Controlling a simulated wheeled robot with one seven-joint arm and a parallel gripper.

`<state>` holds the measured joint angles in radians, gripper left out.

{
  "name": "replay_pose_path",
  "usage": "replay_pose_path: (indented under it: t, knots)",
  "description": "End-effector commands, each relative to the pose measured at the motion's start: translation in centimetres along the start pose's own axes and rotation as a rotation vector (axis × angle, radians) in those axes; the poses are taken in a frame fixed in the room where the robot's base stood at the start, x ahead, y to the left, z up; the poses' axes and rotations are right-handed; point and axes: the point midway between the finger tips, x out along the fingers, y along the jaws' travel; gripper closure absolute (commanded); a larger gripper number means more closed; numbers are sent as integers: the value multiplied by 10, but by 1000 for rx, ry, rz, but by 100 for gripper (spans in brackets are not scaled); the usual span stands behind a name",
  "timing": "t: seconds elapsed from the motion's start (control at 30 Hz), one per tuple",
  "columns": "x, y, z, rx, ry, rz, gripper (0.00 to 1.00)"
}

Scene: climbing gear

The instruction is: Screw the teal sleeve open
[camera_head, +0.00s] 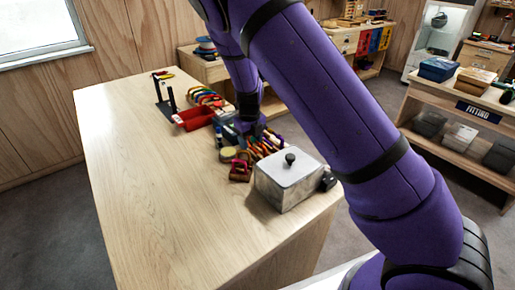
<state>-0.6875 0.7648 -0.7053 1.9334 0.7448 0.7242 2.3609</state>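My purple arm reaches down over the workbench (150,165), and my gripper (252,130) is low among a cluster of small gear at its right side. The fingers are dark, small and partly lost against the gear, so I cannot tell whether they are open or shut or touch anything. I cannot make out a teal sleeve; it may be hidden by the gripper or too small to see. A row of coloured carabiner-like pieces (203,96) lies behind and left of the gripper. Several coloured slender items (270,143) lie just right of it.
A grey metal box (289,180) with a black knob stands at the bench's near right. A red tray (194,118) and a black stand (163,93) sit farther back. A red-brown item (241,167) and a round tan item (227,154) lie nearer. The bench's left half is clear.

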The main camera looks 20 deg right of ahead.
Motion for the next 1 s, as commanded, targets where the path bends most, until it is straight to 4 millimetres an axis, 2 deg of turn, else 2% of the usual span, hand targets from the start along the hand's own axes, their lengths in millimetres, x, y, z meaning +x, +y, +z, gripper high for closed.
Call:
replay_pose_path:
  t: [0.6, 1.0]
  knots:
    - [-19, 1, 0, -3, -1, 1, 53]
    - [-20, 0, 0, -2, 0, 1, 53]
